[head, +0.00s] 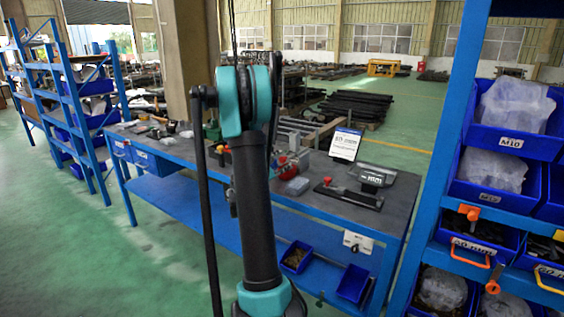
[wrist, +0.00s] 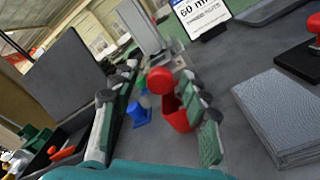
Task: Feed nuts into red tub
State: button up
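In the wrist view my gripper (wrist: 155,76) has its two fingers spread apart, with nothing visibly clamped. A red tub-like piece (wrist: 178,117) shows between the fingers, partly hidden by the right finger. A red rounded piece (wrist: 160,80) shows just above it; I cannot tell whether they are joined. A small blue piece (wrist: 140,114) stands to their left. In the head view my arm hides the gripper, and a red piece (head: 281,161) shows on the bench just right of the arm. No nuts can be made out clearly.
The dark-topped workbench (head: 322,170) carries a white sign (head: 345,144), a grey block (head: 298,186) and a red-knobbed plate (head: 348,193). A blue rack with bins (head: 492,170) stands at right. Green floor is open at left.

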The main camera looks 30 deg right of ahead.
jog(key=v, duration=1.2)
dwell(0.5)
